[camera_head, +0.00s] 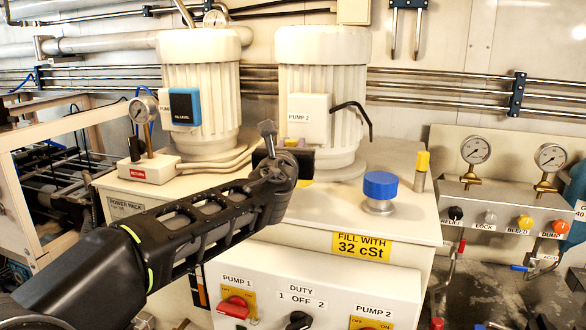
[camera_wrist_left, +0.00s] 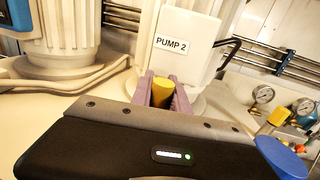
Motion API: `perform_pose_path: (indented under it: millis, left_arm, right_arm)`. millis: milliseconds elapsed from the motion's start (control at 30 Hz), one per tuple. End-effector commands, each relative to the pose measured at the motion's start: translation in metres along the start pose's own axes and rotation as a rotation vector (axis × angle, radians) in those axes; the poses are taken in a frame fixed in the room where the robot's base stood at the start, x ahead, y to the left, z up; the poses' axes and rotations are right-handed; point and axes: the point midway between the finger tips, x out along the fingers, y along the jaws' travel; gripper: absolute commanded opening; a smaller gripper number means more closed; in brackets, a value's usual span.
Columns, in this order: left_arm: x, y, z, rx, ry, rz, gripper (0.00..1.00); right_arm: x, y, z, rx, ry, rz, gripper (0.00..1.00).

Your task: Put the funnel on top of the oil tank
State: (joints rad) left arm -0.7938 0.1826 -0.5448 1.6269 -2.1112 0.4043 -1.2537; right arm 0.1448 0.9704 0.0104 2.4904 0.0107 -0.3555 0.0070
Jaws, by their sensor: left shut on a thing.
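The oil tank (camera_head: 340,215) is the cream box with the yellow "FILL WITH 32 cSt" label. A blue cap (camera_head: 380,185) sits on its top; its blue also shows in the wrist view (camera_wrist_left: 280,158). My left gripper (camera_head: 292,160) is over the tank top, left of the blue cap and in front of the Pump 2 motor. In the wrist view its fingers (camera_wrist_left: 163,95) are shut on a yellow thing (camera_wrist_left: 162,92). Only a short rounded part of it shows, so I cannot tell whether it is the funnel. No funnel shape is clear elsewhere. My right gripper is out of view.
Two tall ribbed motors (camera_head: 322,95) stand at the back of the tank. A grey post with a yellow top (camera_head: 422,162) stands right of the blue cap. A gauge panel (camera_head: 505,200) is at the right. The tank top around the cap is clear.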

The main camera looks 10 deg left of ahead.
Motion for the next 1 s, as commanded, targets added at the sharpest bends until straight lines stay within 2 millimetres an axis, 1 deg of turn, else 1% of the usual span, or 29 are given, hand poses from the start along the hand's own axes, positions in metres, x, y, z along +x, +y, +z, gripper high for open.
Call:
perform_pose_path:
  millis: [67,167,300,400,667,700,933,1000]
  left_arm:
    - [0.0,0.0,0.0,0.0,0.0,0.0,0.0]
    - [0.0,0.0,-0.008,0.002,0.001,0.0,0.0]
    - [0.0,0.0,-0.03,0.003,0.002,0.001,0.0]
    - [0.0,0.0,-0.043,0.003,0.001,0.001,0.0]
    - [0.0,0.0,-0.045,0.0,0.001,-0.001,0.0]
    - [0.0,0.0,-0.046,0.0,0.001,-0.001,0.22]
    - [0.0,0.0,-0.045,0.0,0.0,0.0,0.41]
    - [0.0,0.0,-0.045,0.0,0.0,0.0,0.42]
  right_arm:
    - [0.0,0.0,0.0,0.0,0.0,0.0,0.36]
    - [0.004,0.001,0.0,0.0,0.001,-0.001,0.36]
    - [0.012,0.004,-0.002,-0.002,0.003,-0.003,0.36]
    - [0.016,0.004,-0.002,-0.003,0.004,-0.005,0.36]
    - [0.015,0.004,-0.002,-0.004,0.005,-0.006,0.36]
    - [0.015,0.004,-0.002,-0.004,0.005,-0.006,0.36]
    - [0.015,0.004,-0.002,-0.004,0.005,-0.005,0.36]
    - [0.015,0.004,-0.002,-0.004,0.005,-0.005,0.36]
